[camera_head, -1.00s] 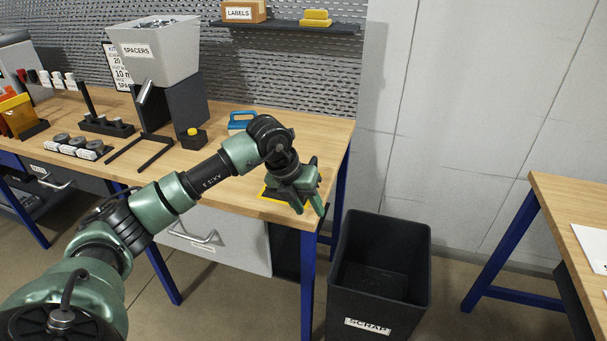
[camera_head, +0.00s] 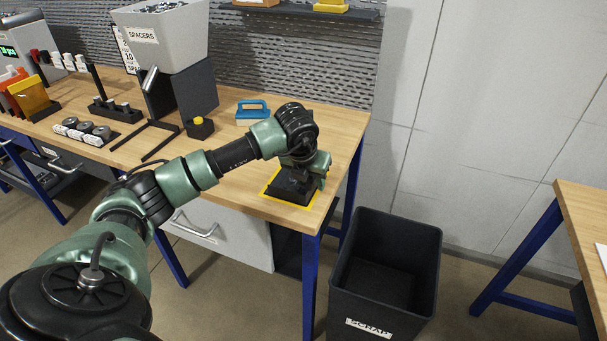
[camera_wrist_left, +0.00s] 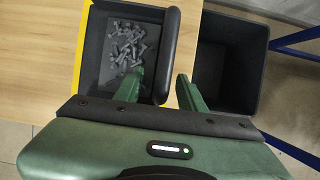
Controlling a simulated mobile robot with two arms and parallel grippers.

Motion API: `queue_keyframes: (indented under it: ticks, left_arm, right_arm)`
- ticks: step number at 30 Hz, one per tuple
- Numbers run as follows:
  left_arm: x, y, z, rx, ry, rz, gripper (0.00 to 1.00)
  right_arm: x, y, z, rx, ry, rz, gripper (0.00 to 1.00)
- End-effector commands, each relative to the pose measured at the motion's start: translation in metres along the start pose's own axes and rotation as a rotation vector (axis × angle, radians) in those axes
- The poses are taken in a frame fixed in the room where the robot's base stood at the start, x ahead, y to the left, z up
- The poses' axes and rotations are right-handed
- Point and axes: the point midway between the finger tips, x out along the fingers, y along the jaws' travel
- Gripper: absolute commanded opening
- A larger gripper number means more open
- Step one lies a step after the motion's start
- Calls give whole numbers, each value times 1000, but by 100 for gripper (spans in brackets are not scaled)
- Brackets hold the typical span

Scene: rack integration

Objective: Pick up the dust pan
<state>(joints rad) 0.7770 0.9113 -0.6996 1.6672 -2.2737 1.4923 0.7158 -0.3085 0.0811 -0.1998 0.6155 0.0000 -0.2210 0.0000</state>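The dust pan (camera_head: 291,190) is a dark, box-like pan on the yellow-edged spot at the bench's front right corner. In the left wrist view the dust pan (camera_wrist_left: 108,72) holds many small grey screws, with a rounded black bar (camera_wrist_left: 171,50) along its right side. My left gripper (camera_head: 316,178) is over the pan's right side in the head view. In the left wrist view the left gripper (camera_wrist_left: 160,90) is open, with one finger on each side of the bar's near end. Whether the fingers touch it is unclear. My right gripper is not in view.
A black scrap bin (camera_head: 385,265) stands on the floor right of the bench (camera_head: 235,190). The spacer hopper (camera_head: 160,35) and small holders stand at the left. Another table (camera_head: 585,215) is at far right.

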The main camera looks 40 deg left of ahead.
Motion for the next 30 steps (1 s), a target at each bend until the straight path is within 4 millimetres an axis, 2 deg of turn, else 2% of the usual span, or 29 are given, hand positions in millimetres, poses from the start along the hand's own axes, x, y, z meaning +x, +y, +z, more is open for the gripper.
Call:
queue_keyframes:
  ticks: [5,12,13,15,17,30]
  left_arm:
    - [18,0,0,-2,1,0,40]
    - [21,0,0,-1,0,0,40]
    - [20,0,0,-1,0,0,34]
    - [20,0,0,-1,0,0,15]
    - [20,0,0,-1,0,0,0]
    - [16,0,2,-1,-3,-1,0]
  right_arm:
    - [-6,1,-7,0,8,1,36]
    - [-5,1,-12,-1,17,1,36]
    - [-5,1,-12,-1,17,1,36]
    - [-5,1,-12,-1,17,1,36]
    - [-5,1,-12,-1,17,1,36]
    - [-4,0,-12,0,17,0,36]
